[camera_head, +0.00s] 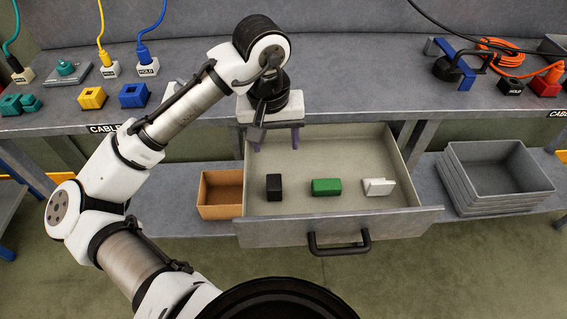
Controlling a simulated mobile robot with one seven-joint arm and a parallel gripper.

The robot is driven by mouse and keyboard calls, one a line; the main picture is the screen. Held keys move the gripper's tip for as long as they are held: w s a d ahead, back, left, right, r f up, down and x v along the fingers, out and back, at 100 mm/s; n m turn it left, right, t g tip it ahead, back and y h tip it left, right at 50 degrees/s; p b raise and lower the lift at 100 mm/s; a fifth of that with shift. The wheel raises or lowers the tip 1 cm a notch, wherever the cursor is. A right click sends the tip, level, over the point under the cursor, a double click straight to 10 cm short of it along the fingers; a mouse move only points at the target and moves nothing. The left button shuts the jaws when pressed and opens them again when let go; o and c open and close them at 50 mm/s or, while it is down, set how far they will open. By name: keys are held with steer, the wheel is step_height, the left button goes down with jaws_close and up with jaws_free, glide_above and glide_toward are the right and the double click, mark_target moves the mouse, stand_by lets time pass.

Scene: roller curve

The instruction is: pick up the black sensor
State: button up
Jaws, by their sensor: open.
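The black sensor (274,187) looks like a small black block standing in the left part of the open drawer (341,232). A green block (326,187) and a white stepped piece (379,187) lie to its right in the same drawer, apart from it. My gripper (275,146) hangs over the back left of the drawer with its purple fingers pointing down. The fingers are apart and hold nothing visible. The gripper is behind and above the black sensor and does not touch it.
A brown box (220,193) stands left of the drawer, and stacked grey bins (498,168) stand to its right. The drawer has a black front handle (339,245). The workbench (345,82) above carries coloured connectors and cables. The drawer floor around the blocks is clear.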

mark_target(274, 180)
steer(key=shift+g+y, duration=0.4)
steer(key=shift+g, duration=0.1)
steer(key=f, duration=0.6)
steer(key=a+f, duration=0.1)
steer(key=f, duration=0.2)
steer(key=shift+s, duration=0.3)
steer(key=shift+w+d+f, duration=0.1)
steer(key=shift+w+f, duration=0.05)
steer(key=shift+f, duration=1.25)
steer(key=shift+w+d+f, duration=0.1)
steer(key=shift+f, duration=1.25)
steer(key=c, duration=1.1)
steer(key=shift+r, duration=0.1)
